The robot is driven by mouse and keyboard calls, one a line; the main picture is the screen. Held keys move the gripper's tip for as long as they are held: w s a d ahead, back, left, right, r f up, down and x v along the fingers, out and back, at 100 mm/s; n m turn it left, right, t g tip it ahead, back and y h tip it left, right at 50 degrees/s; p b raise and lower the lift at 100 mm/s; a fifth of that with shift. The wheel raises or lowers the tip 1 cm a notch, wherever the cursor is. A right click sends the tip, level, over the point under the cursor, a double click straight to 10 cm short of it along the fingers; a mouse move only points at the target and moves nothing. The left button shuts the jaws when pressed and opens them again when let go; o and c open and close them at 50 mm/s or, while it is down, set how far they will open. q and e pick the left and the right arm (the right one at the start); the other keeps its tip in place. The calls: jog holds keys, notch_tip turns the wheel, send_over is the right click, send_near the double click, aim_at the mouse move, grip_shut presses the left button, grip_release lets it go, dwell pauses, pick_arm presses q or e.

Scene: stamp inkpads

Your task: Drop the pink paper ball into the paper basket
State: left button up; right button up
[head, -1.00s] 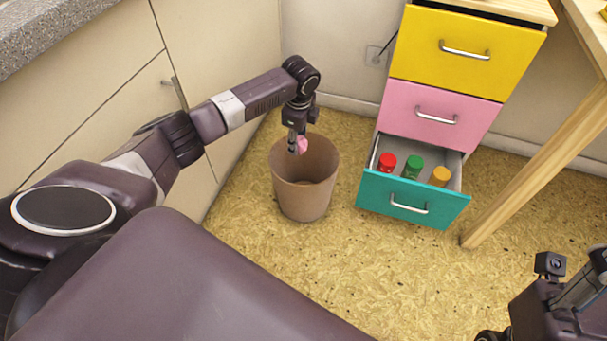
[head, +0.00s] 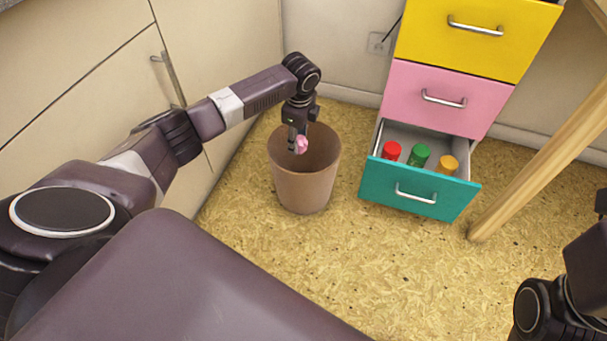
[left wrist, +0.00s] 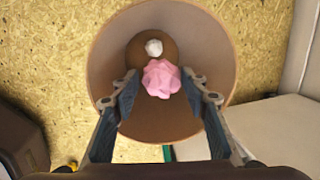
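The pink paper ball (head: 301,145) is at the fingertips of my left gripper (head: 297,148). In the left wrist view the ball (left wrist: 161,79) sits between the two finger pads of the left gripper (left wrist: 160,78), close to both; the gripper looks shut on it. The brown paper basket (head: 306,188) stands upright on the floor, and the ball is over its opening. The left wrist view looks down into the basket (left wrist: 108,40), where a small white ball (left wrist: 154,47) lies. Part of my right arm is at the right edge; its gripper is out of the picture.
A drawer unit with a yellow drawer (head: 480,50), a pink drawer (head: 440,118) and an open teal drawer (head: 400,200) stands right of the basket. The open drawer holds red, green and orange-capped items. A wooden leg (head: 530,175) stands further right. Floor in front is clear.

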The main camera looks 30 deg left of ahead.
pick_arm(q)
jog(key=o, duration=0.4)
jog(key=r, duration=0.4)
jog(key=s+d+r, duration=0.1)
jog(key=r, duration=0.7)
jog(key=shift+s+d, duration=0.2)
jog(key=shift+s, duration=0.05)
